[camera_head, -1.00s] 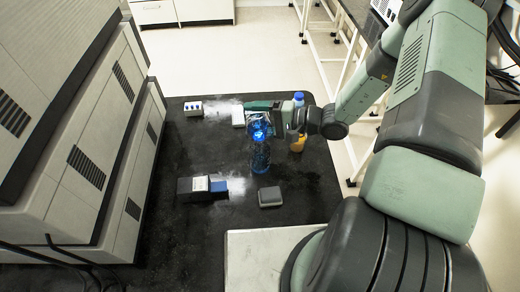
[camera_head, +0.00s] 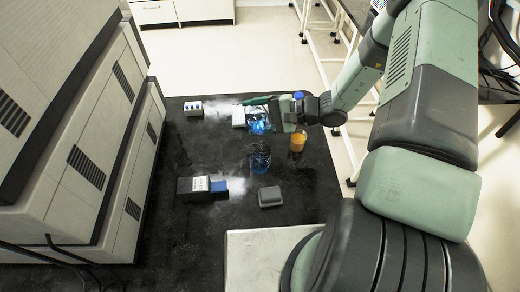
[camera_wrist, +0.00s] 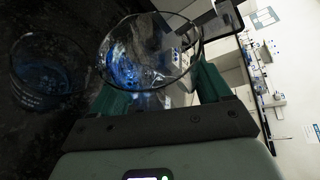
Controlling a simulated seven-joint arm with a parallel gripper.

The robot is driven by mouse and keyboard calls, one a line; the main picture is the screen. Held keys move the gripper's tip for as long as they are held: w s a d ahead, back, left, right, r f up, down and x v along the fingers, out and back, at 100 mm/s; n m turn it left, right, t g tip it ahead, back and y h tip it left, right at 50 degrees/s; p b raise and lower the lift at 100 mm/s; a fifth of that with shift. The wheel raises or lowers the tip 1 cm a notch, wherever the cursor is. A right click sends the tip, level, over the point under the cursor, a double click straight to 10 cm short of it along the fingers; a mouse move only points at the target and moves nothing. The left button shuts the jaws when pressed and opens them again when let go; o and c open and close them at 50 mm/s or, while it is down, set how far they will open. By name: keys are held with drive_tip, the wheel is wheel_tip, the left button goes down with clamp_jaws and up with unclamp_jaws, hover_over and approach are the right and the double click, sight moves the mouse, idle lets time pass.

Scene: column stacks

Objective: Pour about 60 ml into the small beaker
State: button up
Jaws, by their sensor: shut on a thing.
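My gripper (camera_head: 276,108) is shut on a clear glass beaker (camera_head: 258,125) with blue liquid in it. The held beaker is above the bench, just behind the small beaker in the head view. In the wrist view it sits between my green fingers (camera_wrist: 160,88), its round rim (camera_wrist: 150,48) facing the camera. I cannot tell its exact tilt. The small beaker (camera_head: 260,160) stands upright on the black bench with blue liquid low inside. It also shows in the wrist view (camera_wrist: 48,72), left of and apart from the held one. I cannot read its level.
A bottle with orange liquid (camera_head: 297,143) stands right of the beakers, and a blue-capped bottle (camera_head: 299,97) shows behind my gripper. A large instrument (camera_head: 85,130) fills the left.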

sight(254, 116)
drive_tip(key=shift+f+m, duration=0.3)
drive_tip(key=shift+r+m+g+h, duration=0.3)
drive_tip(key=shift+m+g, duration=0.2)
drive_tip(key=shift+g, duration=0.1)
idle(1.4)
drive_tip(key=shift+w+f+m+g, duration=0.1)
drive_tip(key=shift+f+m+g, duration=0.3)
drive_tip(key=shift+f+m, duration=0.15)
drive_tip(key=shift+w+a+f+m+g, duration=0.1)
drive_tip(key=shift+w+f+m+g, duration=0.2)
drive_tip(key=shift+w+m+g, duration=0.2)
drive_tip(key=f, duration=0.1)
drive_tip(key=w+f+m, duration=0.1)
drive_tip(key=shift+w+f+m+g, duration=0.1)
drive_tip(key=shift+f+m+g, duration=0.15)
drive_tip(key=shift+f+g, duration=0.15)
drive_tip(key=shift+w+f+m+g, duration=0.2)
drive_tip(key=shift+w+m+g, duration=0.2)
drive_tip(key=shift+m, duration=0.1)
drive_tip(key=shift+w+a+r+m+g, duration=0.1)
drive_tip(key=shift+w+r+m+g, duration=0.45)
drive_tip(key=shift+m, duration=0.25)
